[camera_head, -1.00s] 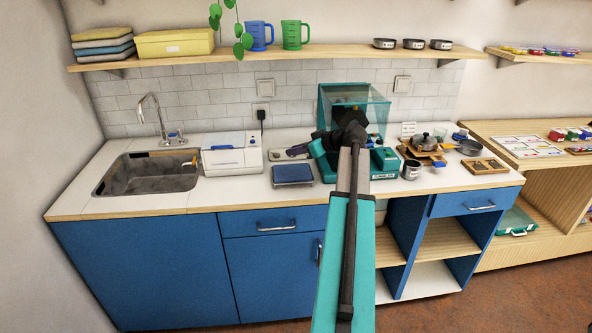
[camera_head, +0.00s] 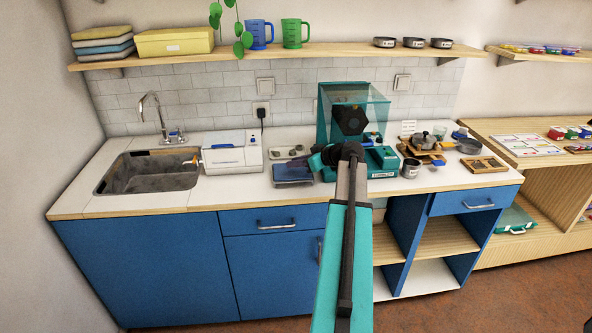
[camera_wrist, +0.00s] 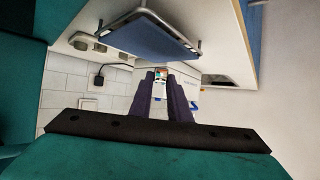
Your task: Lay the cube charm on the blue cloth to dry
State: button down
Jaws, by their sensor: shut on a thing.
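The blue cloth (camera_head: 293,173) lies on a low tray on the counter, left of my arm. In the wrist view the cloth (camera_wrist: 150,40) shows at the top, with the tray's metal rim around it. My gripper (camera_wrist: 160,74) is shut, its two dark fingers close together on a small multicoloured thing, which looks like the cube charm (camera_wrist: 160,83). Little of the charm shows between the fingers. In the head view my gripper (camera_head: 318,160) is just right of the cloth tray, apart from it as far as I can tell; the charm is hidden there.
A white machine (camera_head: 233,153) and the sink (camera_head: 150,172) stand left of the cloth. A teal machine with a clear cover (camera_head: 365,105) stands behind my arm. A metal cup (camera_head: 411,168) and a wooden tray (camera_head: 484,165) are to the right.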

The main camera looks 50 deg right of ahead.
aim_at(296, 176)
jog(key=shift+f+p, duration=0.3)
jog(key=shift+f, duration=1.25)
jog(key=shift+f, duration=0.15)
jog(key=c, duration=1.7)
grip_release()
jog(key=shift+o, duration=0.2)
jog(key=shift+r, duration=0.2)
jog(key=a+b+v, duration=0.1)
jog(key=b+v, duration=0.2)
jog(key=v, duration=0.9)
jog(key=shift+d, duration=0.5)
jog(key=shift+a+f, duration=0.1)
jog(key=shift+f, duration=0.05)
